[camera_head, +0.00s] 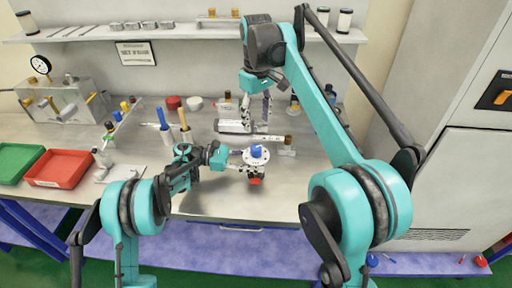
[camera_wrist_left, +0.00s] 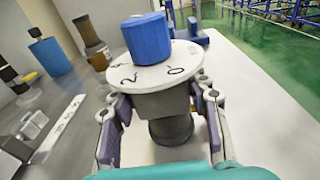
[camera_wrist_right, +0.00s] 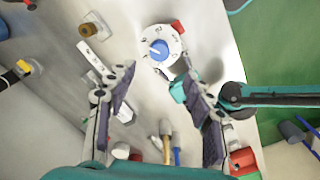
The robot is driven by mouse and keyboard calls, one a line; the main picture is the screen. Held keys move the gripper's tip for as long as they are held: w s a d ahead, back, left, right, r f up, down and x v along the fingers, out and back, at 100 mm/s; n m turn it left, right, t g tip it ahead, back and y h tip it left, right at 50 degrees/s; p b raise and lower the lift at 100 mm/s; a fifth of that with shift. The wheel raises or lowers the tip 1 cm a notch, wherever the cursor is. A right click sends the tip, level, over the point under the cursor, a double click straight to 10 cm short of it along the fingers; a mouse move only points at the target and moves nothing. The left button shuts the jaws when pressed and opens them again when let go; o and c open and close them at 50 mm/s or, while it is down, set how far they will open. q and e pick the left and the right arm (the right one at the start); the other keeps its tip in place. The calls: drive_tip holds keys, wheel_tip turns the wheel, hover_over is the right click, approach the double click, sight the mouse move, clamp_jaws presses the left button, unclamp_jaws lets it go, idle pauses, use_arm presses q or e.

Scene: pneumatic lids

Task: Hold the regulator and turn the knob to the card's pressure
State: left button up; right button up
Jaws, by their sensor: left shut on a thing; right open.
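The regulator has a round white dial plate (camera_head: 266,162) with a blue knob (camera_head: 257,151) on top. My left gripper (camera_wrist_left: 160,108) is shut on the regulator's grey body (camera_wrist_left: 165,104), below the dial; dark numerals show on the plate (camera_wrist_left: 150,74). My right gripper (camera_head: 255,103) is open and empty, pointing down behind and above the regulator. In the right wrist view the knob (camera_wrist_right: 158,50) with a pale mark lies beyond the open fingertips (camera_wrist_right: 158,72). The card (camera_head: 137,53) hangs below the shelf; its print is too small to read surely.
A panel (camera_head: 62,100) with a gauge (camera_head: 40,65) stands at the back left. Red (camera_head: 58,168) and green (camera_head: 16,160) trays lie at left. A grey cylinder (camera_head: 233,126) and a brown-capped fitting (camera_head: 288,146) lie behind the regulator. The bench front is clear.

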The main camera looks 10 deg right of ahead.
sight(256, 147)
drive_tip(key=f, duration=1.2)
drive_tip(key=shift+w, duration=0.2)
drive_tip(key=shift+a, duration=0.1)
drive_tip(key=c, duration=1.2)
